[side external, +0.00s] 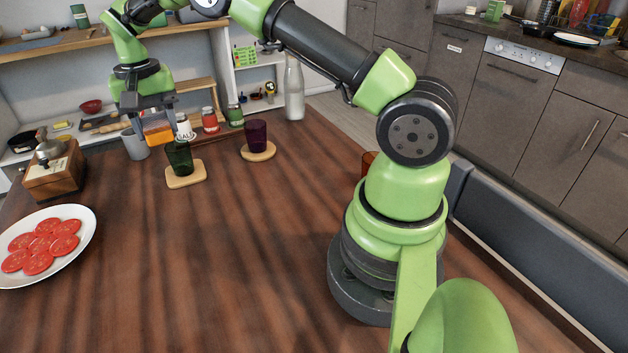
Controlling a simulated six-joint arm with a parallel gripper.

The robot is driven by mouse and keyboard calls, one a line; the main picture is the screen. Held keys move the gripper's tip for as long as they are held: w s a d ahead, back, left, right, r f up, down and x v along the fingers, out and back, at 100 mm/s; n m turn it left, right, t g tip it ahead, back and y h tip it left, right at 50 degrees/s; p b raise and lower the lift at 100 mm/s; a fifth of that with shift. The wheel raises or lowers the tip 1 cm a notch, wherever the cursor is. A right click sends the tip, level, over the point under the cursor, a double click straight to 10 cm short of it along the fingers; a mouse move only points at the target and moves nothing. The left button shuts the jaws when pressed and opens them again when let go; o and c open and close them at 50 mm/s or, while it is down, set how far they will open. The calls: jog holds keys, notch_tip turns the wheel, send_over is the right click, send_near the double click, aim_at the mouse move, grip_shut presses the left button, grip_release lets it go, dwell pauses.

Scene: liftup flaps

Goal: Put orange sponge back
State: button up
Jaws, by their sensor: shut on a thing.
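The orange sponge (158,133) is held between the fingers of my gripper (155,120). My gripper points down near the back left of the wooden table (240,220) and is shut on the sponge. The sponge is above the table, in front of or over a grey cup (135,142) and close to a dark green glass (179,158). I cannot tell from this angle whether it touches either one.
The green glass and a purple glass (256,136) stand on wooden coasters. A salt shaker, red jar (210,120) and milk bottle (294,88) stand behind. A grinder (54,170) and a plate of tomato slices (88,246) are left. The table's middle is clear.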

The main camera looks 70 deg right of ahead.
jog(key=s+d, duration=0.6)
jog(key=d, duration=0.2)
send_over(316, 181)
notch_tip(316, 181, down, 15)
jog(key=shift+f, duration=0.1)
jog(key=shift+a+f, duration=0.1)
jog(key=o, duration=1)
jog(key=shift+c, duration=0.2)
